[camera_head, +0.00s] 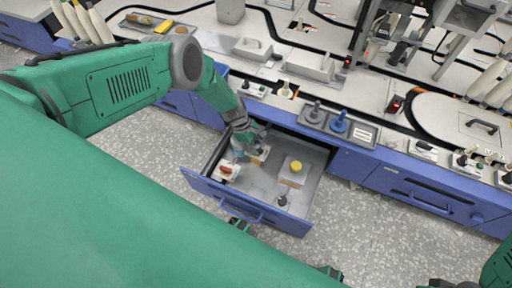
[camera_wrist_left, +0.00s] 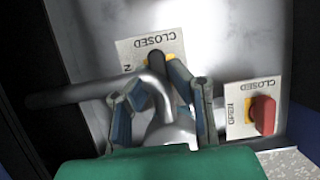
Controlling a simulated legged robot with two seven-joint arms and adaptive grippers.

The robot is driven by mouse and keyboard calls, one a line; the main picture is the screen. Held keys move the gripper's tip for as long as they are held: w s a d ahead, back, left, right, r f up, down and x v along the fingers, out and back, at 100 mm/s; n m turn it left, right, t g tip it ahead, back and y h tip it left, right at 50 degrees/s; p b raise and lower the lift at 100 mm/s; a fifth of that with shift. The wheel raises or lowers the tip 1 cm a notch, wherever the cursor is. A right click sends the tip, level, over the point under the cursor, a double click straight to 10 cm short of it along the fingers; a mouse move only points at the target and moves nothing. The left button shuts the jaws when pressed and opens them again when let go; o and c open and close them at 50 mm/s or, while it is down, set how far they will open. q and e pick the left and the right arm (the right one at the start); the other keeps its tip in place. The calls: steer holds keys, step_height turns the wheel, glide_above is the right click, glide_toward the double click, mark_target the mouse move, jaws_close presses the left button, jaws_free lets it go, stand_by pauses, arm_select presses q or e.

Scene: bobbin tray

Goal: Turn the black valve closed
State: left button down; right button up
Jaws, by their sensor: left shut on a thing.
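The black valve (camera_wrist_left: 156,62) stands on a white plate (camera_wrist_left: 135,46) marked CLOSED in the left wrist view. My left gripper (camera_wrist_left: 157,84) is shut at the black valve, its blue-grey fingers on either side. The fingers and a grey metal bent bar (camera_wrist_left: 95,93) hide the valve's lower part and some of the plate's lettering. In the head view my left gripper (camera_head: 247,145) reaches down into the open drawer (camera_head: 255,211), at its back left, and mostly covers the valve. My right gripper is not in view.
A red valve (camera_wrist_left: 264,115) on its own plate is close to the right of my left gripper in the wrist view. The drawer also holds a yellow knob (camera_head: 296,166) on a block and a small dark knob (camera_head: 283,200). The blue counter front (camera_head: 352,161) rises behind it.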

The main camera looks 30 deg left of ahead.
arm_select(q)
steer(key=shift+s+a+f, duration=0.1)
steer(key=shift+a, duration=0.1)
steer(key=c, duration=1.5)
jaws_free()
steer(key=shift+c, duration=0.2)
steer(key=shift+r, duration=0.4)
steer(key=v, duration=1.1)
steer(key=shift+a, duration=0.15)
